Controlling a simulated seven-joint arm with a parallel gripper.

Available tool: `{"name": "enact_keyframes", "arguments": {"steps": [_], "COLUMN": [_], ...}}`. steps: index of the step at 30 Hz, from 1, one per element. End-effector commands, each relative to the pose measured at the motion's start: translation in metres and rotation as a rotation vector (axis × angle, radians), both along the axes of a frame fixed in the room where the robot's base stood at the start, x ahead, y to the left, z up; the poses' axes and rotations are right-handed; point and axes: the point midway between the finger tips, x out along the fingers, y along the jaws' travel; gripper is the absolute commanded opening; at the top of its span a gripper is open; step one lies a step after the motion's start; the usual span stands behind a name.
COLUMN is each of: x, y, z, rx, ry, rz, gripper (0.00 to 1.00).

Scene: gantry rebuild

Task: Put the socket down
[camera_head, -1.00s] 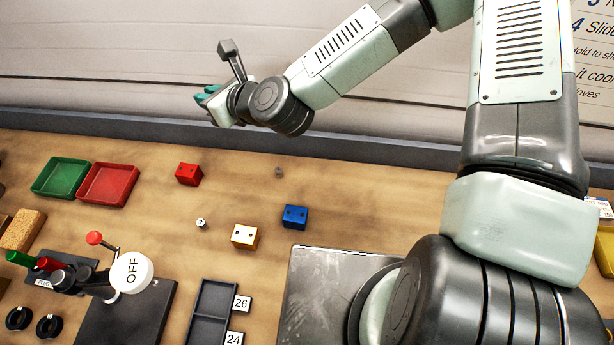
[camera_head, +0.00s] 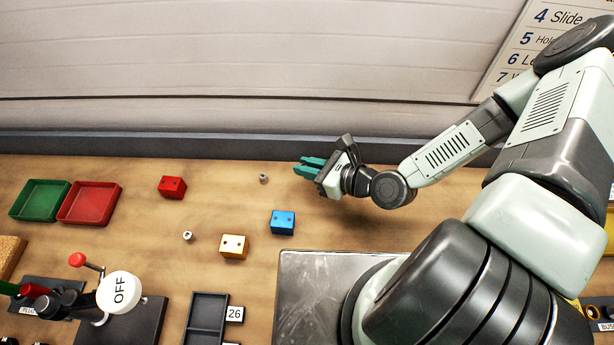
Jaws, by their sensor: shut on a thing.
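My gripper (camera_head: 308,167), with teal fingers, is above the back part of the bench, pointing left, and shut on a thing. The held socket is too small and too hidden between the fingers to make out. A small grey cylinder (camera_head: 263,179) stands on the bench just left of the fingertips in the picture. A second small silver cylinder (camera_head: 187,236) stands further left and nearer the front. I cannot tell whether either is a socket.
A blue block (camera_head: 283,222), a yellow block (camera_head: 234,246) and a red block (camera_head: 172,187) stand on the wooden bench (camera_head: 140,245). Green (camera_head: 40,201) and red (camera_head: 90,204) trays are at left. A dark divided tray (camera_head: 207,312) is in front. Bare wood surrounds the grey cylinder.

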Motion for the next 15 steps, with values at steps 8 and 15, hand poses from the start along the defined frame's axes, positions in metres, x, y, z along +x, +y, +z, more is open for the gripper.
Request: {"name": "enact_keyframes", "arguments": {"steps": [8,15], "x": [0.0,0.001], "y": [0.001,0.0], "z": [-0.028,-0.044], "rx": [0.001,0.0], "ry": [0.001,-0.002], "rz": [0.001,0.0], "gripper": [0.0,0.0]}}
